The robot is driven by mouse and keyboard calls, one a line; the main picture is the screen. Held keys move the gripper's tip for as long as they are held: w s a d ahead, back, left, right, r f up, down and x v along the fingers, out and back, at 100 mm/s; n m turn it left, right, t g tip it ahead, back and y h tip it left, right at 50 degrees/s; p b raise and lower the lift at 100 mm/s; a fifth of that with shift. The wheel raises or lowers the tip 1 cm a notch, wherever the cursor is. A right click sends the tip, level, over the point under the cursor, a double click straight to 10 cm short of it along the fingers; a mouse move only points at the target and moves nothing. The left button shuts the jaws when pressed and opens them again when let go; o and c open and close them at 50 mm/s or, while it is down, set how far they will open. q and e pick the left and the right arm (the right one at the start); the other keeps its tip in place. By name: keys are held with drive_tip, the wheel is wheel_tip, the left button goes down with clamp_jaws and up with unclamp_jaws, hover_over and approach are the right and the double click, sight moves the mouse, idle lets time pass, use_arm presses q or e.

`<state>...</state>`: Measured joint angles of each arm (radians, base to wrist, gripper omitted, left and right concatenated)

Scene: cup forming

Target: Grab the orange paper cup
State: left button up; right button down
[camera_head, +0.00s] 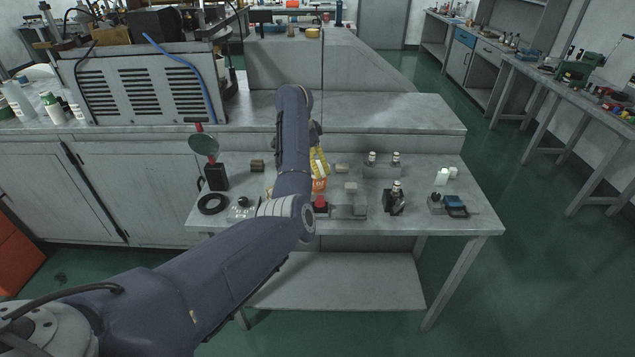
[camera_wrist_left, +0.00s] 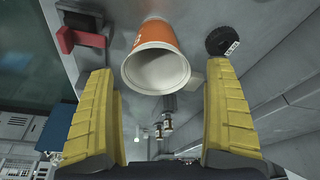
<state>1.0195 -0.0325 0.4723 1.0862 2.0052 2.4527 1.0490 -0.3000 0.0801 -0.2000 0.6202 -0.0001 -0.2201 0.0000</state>
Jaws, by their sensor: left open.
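The orange paper cup (camera_head: 319,184) stands on the small workbench, partly hidden by my left arm in the head view. In the left wrist view the cup (camera_wrist_left: 153,33) shows its orange side and its pale open mouth. My left gripper (camera_wrist_left: 161,75) is open, with one yellow finger on each side of the cup's mouth. A gap shows between the cup and the left finger; the right finger looks close to the rim, and I cannot tell whether it touches. In the head view a yellow finger of the left gripper (camera_head: 319,163) shows just above the cup. My right gripper is not in view.
A small red-topped object (camera_head: 320,205) stands in front of the cup. A magnifier stand (camera_head: 216,177) and a black ring (camera_head: 212,204) are at left. A dark bottle holder (camera_head: 394,202) and a blue device (camera_head: 456,206) are at right. A raised ledge (camera_head: 400,110) runs behind.

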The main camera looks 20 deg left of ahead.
use_arm(q)
drive_tip(key=shift+x, duration=3.05)
drive_tip(key=shift+s, duration=0.2)
drive_tip(key=shift+c, duration=0.5)
drive_tip(key=shift+d, duration=0.1)
drive_tip(key=c, duration=0.9)
